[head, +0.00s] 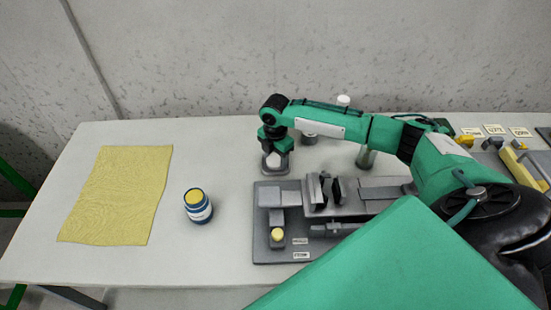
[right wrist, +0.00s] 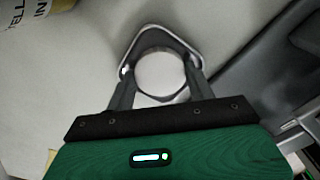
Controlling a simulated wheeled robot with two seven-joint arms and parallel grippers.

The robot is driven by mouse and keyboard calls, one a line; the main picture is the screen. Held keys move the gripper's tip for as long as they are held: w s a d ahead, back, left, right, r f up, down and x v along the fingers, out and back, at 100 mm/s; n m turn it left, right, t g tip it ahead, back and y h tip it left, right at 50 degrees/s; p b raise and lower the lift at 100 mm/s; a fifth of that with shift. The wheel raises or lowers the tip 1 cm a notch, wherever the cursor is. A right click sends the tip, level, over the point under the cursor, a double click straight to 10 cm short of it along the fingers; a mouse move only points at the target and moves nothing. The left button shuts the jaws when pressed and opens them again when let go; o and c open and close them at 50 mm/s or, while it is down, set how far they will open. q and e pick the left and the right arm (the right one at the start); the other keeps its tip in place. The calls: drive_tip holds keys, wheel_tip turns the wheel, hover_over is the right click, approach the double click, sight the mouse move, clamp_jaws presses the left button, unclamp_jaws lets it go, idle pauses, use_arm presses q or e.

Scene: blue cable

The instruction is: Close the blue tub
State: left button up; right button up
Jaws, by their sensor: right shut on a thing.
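The blue tub (head: 198,208) stands upright on the table with a white label and a yellow top surface; no lid shows on it. In the right wrist view, a lettered tub (right wrist: 24,14) at the upper left corner looks like the same one, cut off. My right gripper (head: 275,156) points down, to the right of the tub and farther back. Its fingers are shut on a round pale piece (right wrist: 160,74) framed by a grey rounded-triangle rim. I cannot tell for sure whether this piece is a lid. My left gripper is not in view.
A yellow mat (head: 118,195) lies on the left. A grey fixture board (head: 264,248) with blocks and a small yellow-topped part stands right of the tub. A white-topped post (head: 343,101) is behind my arm. Table between mat and board is clear around the tub.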

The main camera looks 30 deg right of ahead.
sight(275, 160)
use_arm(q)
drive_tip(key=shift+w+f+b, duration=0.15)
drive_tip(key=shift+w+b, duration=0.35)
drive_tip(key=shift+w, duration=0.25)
use_arm(e)
wheel_tip(275, 160, up, 20)
drive_tip(key=shift+f, duration=0.15)
